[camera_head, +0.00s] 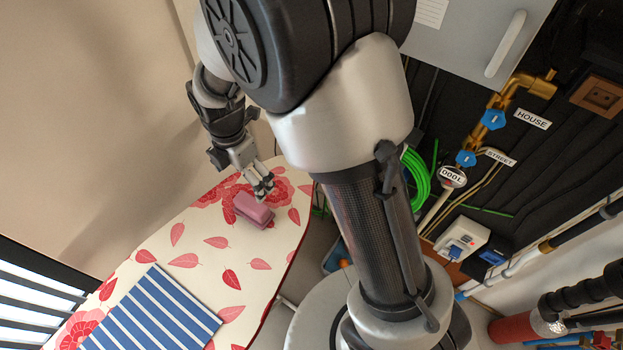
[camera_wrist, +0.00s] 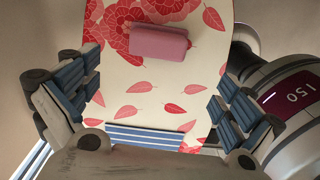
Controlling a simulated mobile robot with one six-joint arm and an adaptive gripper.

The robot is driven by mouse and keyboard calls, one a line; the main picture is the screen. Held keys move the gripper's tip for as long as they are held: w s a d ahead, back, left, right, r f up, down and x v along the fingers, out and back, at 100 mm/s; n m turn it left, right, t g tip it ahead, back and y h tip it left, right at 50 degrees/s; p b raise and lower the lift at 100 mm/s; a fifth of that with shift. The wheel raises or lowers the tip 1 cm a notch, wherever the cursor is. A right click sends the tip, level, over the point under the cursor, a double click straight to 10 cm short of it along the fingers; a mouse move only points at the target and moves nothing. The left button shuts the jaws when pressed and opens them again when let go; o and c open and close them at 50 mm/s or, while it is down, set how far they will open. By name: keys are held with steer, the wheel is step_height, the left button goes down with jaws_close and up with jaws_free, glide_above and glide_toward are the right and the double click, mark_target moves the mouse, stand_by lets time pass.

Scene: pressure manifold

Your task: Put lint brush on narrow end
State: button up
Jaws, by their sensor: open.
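A pink block-shaped thing, which I take to be the lint brush (camera_head: 253,211), lies on the floral cover of the board (camera_head: 205,222) towards its far end in the head view. In the wrist view the lint brush (camera_wrist: 158,42) lies lengthwise across the picture, beyond my fingers. My gripper (camera_head: 263,186) is above and beside it in the head view. In the wrist view my gripper (camera_wrist: 157,100) has its ridged fingers wide apart with nothing between them. I cannot tell from the head view whether a fingertip touches the brush.
A blue-and-white striped cloth (camera_head: 152,312) lies on the nearer part of the board; its edge shows in the wrist view (camera_wrist: 145,137). The board between cloth and brush is clear. Pipes with blue valves (camera_head: 492,120) and a green hose (camera_head: 416,178) are on the right.

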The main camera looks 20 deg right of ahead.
steer(key=s+d+r+m+t, duration=0.1)
steer(key=s+d+r+m, duration=0.4)
steer(key=r, duration=0.3)
steer(key=s+d+r+m+t, duration=0.1)
steer(key=s+d+r+m, duration=0.25)
steer(key=r+m, duration=0.4)
steer(key=s+d+r+m+t, duration=0.1)
steer(key=s+r+m, duration=0.1)
steer(key=s+m, duration=0.3)
steer(key=s+d+r+m+t, duration=0.1)
steer(key=s+d+m, duration=0.1)
steer(key=s+m, duration=0.4)
steer(key=shift+s+d+r, duration=0.25)
steer(key=shift+s+r, duration=0.1)
steer(key=shift+s, duration=0.05)
